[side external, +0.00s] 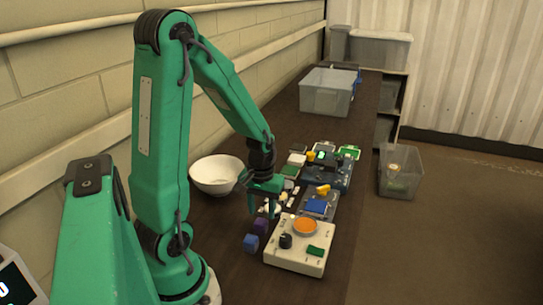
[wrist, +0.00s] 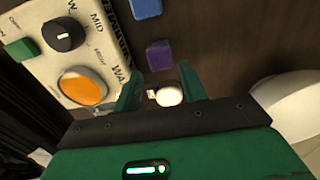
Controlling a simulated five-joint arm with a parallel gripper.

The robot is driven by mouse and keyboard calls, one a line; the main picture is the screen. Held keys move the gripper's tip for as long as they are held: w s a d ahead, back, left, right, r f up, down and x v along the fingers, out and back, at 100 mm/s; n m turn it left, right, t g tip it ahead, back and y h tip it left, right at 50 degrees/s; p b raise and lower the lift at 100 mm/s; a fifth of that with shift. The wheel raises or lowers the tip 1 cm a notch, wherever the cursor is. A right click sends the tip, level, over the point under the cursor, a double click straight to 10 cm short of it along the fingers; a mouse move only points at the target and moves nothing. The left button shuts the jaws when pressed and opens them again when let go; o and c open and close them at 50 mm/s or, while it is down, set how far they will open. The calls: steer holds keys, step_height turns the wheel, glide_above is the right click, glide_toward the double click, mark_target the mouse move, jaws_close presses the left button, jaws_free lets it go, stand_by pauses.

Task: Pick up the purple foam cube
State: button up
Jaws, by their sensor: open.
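The purple foam cube (side external: 261,226) stands on the dark bench, just behind a blue cube (side external: 250,242) and left of a control box, in the side external view. In the wrist view the purple cube (wrist: 159,55) lies just beyond my fingertips, with the blue cube (wrist: 147,8) farther out at the top edge. My gripper (side external: 262,208) is open above the bench, a little behind the purple cube. In the wrist view, my gripper (wrist: 158,82) has its two green fingers apart, with a small white rounded object (wrist: 169,96) showing between them. Nothing is held.
The control box (side external: 291,263) with an orange button and black knob stands close on the right. A white bowl (side external: 217,187) stands to the left. Several small items and trays crowd the bench behind. A clear bin (side external: 325,99) stands farther back. Bench in front is clear.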

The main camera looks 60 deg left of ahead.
mark_target(261, 221)
steer(key=shift+s+f, duration=0.1)
steer(key=shift+f, duration=2.45)
steer(key=shift+c, duration=0.4)
steer(key=c, duration=0.6)
